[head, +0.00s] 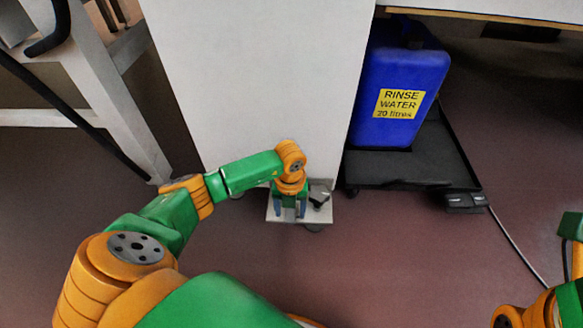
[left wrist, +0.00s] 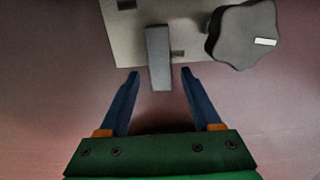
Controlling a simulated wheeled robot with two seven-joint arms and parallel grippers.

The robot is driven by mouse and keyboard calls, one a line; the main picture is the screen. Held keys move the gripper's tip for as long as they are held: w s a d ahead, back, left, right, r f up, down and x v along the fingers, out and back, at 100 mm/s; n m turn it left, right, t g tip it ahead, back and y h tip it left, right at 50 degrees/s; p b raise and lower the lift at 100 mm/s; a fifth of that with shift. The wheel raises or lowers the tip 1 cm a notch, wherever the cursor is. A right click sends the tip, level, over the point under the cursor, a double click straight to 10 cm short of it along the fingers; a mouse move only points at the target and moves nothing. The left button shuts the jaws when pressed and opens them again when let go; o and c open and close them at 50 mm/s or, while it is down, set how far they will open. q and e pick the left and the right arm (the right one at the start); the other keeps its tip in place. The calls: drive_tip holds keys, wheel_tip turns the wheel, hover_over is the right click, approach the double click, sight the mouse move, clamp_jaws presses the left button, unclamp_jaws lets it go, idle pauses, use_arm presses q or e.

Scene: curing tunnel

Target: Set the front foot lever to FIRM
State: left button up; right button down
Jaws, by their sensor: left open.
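A grey foot lever (left wrist: 158,58) juts from a pale plate (left wrist: 128,42) in the left wrist view. The plate (head: 316,214) shows in the head view at the foot of a white cabinet, but the lever is largely hidden there by my gripper. My left gripper (left wrist: 159,73) is open, pointing down, with its blue fingertips on either side of the lever's free end; gaps show on both sides. It also shows in the head view (head: 290,208). Small dark marks on the plate are too small to read. My right gripper is not in view.
A dark lobed knob (left wrist: 240,38) with a white mark sits right of the lever, close to the right finger. The white cabinet (head: 250,80) rises behind.

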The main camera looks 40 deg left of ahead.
use_arm(q)
drive_tip(key=shift+f, duration=0.15)
clamp_jaws()
